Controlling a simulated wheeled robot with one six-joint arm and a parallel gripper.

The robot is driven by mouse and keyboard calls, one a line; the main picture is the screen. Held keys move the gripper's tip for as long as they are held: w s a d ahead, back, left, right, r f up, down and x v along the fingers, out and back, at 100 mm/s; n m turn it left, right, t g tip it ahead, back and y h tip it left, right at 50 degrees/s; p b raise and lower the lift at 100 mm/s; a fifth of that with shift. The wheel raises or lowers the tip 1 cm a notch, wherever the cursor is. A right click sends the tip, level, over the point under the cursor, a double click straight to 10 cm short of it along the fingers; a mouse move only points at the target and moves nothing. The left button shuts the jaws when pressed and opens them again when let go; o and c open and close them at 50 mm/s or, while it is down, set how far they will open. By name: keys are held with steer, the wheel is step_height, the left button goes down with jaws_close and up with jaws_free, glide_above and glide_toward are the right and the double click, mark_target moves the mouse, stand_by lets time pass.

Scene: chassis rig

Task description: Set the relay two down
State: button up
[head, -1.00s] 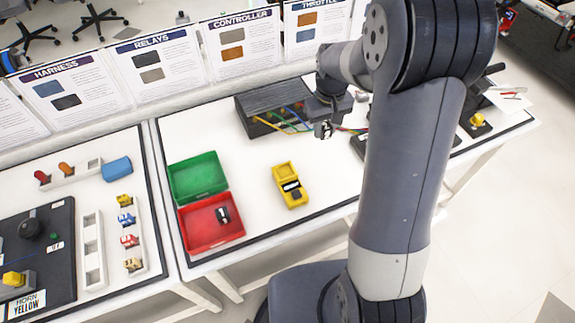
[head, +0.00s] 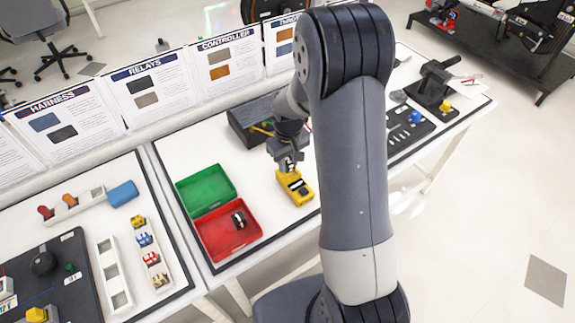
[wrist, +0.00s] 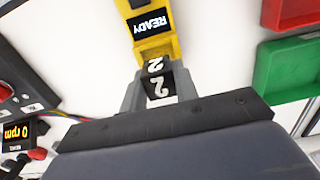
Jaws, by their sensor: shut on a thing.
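My gripper (head: 291,170) is shut on relay two, a small black block with a white 2 on its faces (wrist: 158,84), seen between the fingers in the wrist view. In the head view my gripper hangs over the back end of a yellow tester (head: 299,190). The tester also shows in the wrist view, with a dark screen reading READY (wrist: 151,23). The relay overlaps the tester's near end in the wrist view; I cannot tell whether they touch. The relay is mostly hidden by my gripper in the head view.
A red tray (head: 215,243) holds another black-and-white relay (head: 238,220). A green tray (head: 206,188) adjoins it. A dark box (head: 249,118) with wires stands behind my gripper. White bench is clear between the trays and tester.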

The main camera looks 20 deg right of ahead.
mark_target(289, 171)
steer(key=shift+f, duration=1.05)
steer(key=shift+f, duration=0.15)
steer(key=shift+f, duration=0.15)
steer(key=shift+s+f+b, duration=0.25)
steer(key=shift+f+b, duration=0.15)
steer(key=shift+b, duration=0.15)
steer(key=o, duration=0.9)
steer(key=shift+s, duration=0.1)
steer(key=shift+r+p, duration=0.45)
steer(key=shift+o, duration=0.3)
steer(key=r, duration=1.2)
steer(key=shift+w+r, duration=0.25)
steer(key=shift+w, duration=0.15)
